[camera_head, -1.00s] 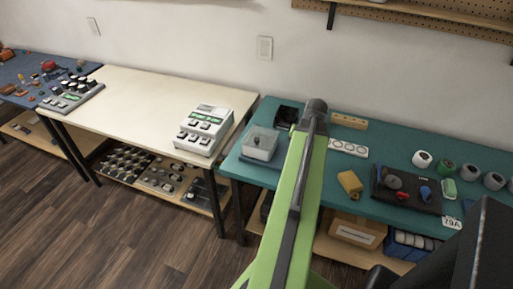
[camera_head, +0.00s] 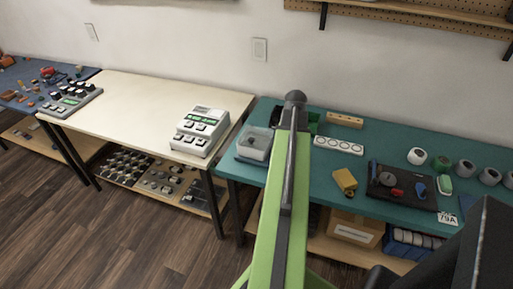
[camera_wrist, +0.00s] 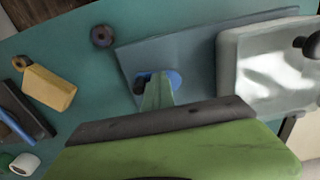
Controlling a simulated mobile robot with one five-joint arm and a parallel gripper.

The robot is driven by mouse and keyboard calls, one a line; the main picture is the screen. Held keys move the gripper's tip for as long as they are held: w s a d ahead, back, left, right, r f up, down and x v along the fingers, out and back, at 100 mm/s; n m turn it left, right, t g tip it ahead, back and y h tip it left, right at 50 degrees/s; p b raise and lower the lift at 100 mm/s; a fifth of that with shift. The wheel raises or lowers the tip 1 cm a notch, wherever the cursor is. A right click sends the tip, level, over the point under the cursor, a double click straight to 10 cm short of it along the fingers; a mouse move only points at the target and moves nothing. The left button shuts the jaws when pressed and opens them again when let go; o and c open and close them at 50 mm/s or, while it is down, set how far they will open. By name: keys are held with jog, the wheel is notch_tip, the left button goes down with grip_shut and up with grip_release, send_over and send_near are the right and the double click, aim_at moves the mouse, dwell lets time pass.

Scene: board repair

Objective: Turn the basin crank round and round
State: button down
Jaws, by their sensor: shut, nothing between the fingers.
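The basin (camera_head: 254,143), a pale see-through tub, stands at the left end of the teal bench. In the wrist view the basin (camera_wrist: 265,75) is at the right, with a dark round knob (camera_wrist: 313,44) at its edge, likely the crank handle. My gripper (camera_wrist: 158,80) shows in the wrist view as a narrow green tip, shut and empty. It is over a blue-grey panel (camera_wrist: 185,50) with a blue oval (camera_wrist: 174,79) behind the tip. It is apart from the basin and the knob. In the head view my arm hides the gripper.
A yellow block (camera_head: 344,181) and a dark board (camera_head: 400,190) with small parts lie to the right on the teal bench (camera_head: 330,200). A white strip with circles (camera_head: 338,146) lies behind. A white button box (camera_head: 199,131) stands on the cream table (camera_head: 140,95).

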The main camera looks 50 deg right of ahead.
jog(key=w, duration=0.2)
jog(key=w+d, duration=0.1)
jog(key=w, duration=0.1)
jog(key=w+d, duration=0.1)
jog(key=w, duration=0.1)
jog(key=shift+d+f, duration=0.2)
jog(key=shift+d, duration=0.05)
jog(key=w, duration=0.1)
jog(key=w+f, duration=0.1)
jog(key=w, duration=0.1)
jog(key=shift+d+f, duration=0.35)
jog(key=shift+f, duration=0.05)
jog(key=shift+s+a, duration=0.1)
jog(key=shift+s, duration=0.25)
jog(key=s, duration=0.1)
jog(key=s+p, duration=0.1)
jog(key=shift+s+d+r, duration=0.2)
jog(key=shift+s+r, duration=0.05)
jog(key=shift+s, duration=0.05)
jog(key=s, duration=0.1)
jog(key=s+d, duration=0.1)
jog(key=shift+s+r+p, duration=0.3)
jog(key=shift+s+p, duration=0.05)
jog(key=shift+s+r, duration=0.25)
jog(key=shift+s+d, duration=0.2)
jog(key=shift+s, duration=0.15)
jog(key=shift+w+r, duration=0.1)
